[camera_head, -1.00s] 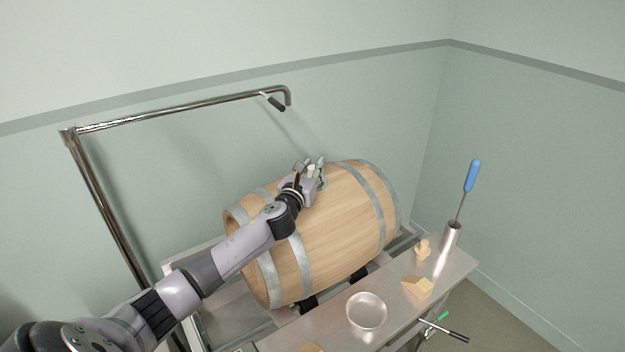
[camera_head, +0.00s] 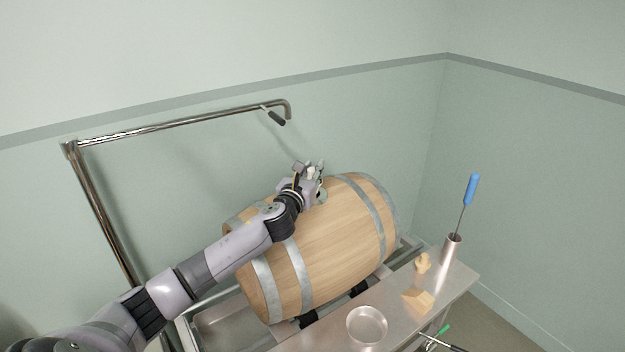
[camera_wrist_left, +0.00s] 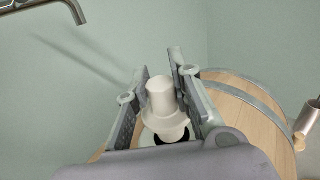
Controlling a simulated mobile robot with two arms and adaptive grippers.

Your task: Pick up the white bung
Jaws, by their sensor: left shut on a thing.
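The white bung (camera_wrist_left: 162,103) is between the fingers of my left gripper (camera_wrist_left: 158,90) in the left wrist view. The left gripper is shut on it. In the head view my left gripper (camera_head: 314,172) is above the top of the wooden barrel (camera_head: 335,235), and the bung (camera_head: 311,172) shows small between its fingers. Below the bung in the wrist view is a dark round hole (camera_wrist_left: 172,138) with a pale surround in the barrel top. The bung seems to be above the hole; the exact gap is hard to tell. My right gripper is not seen.
A bench (camera_head: 450,290) at the right front holds a round metal dish (camera_head: 367,325), wooden pieces (camera_head: 418,299) and a metal cylinder (camera_head: 452,246) with a blue-handled tool (camera_head: 471,190). A steel pipe (camera_head: 180,124) runs behind the barrel. Air above the barrel is clear.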

